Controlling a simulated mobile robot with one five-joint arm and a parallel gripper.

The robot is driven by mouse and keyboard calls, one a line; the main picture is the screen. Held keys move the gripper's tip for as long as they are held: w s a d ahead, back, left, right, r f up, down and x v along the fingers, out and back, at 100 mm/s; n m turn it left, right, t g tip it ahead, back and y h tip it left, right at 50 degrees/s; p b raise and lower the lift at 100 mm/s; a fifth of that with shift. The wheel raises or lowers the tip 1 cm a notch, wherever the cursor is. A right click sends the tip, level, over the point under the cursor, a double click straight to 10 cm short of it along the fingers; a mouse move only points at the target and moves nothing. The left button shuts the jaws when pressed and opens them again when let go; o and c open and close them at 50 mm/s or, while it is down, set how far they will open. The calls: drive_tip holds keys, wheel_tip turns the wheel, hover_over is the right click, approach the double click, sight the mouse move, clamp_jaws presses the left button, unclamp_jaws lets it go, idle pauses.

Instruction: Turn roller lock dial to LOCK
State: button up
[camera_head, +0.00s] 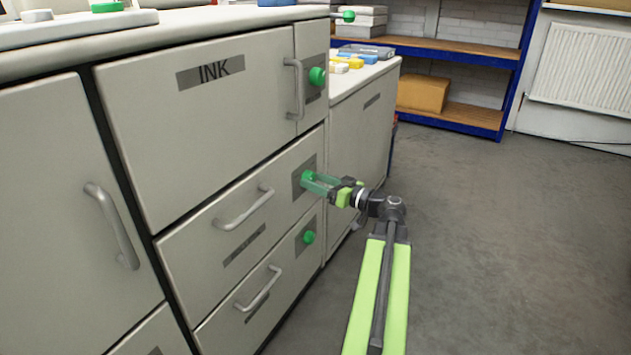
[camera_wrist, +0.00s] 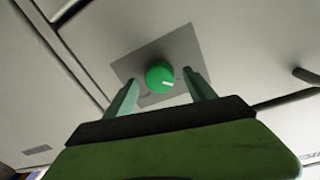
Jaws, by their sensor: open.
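A round green dial (camera_head: 308,177) sits on a grey plate at the right end of the middle drawer front. In the wrist view this dial (camera_wrist: 158,74) carries a short white mark on its right side. My gripper (camera_head: 320,183) is right at this dial. Its two pale green fingers are open, one on each side of the dial, with small gaps in the wrist view; I cannot tell how deep they reach around it. No LOCK lettering is readable, and I cannot tell from any label which dial is the roller lock.
Other green dials sit above (camera_head: 317,76) and below (camera_head: 309,237). Drawer handles (camera_head: 245,207) and an upright door handle (camera_head: 296,88) stick out from the cabinet. A lower counter (camera_head: 362,72) with small items stands beyond. The grey floor (camera_head: 480,230) at the right is clear.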

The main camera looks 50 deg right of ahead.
drive_tip(key=shift+w, duration=0.4)
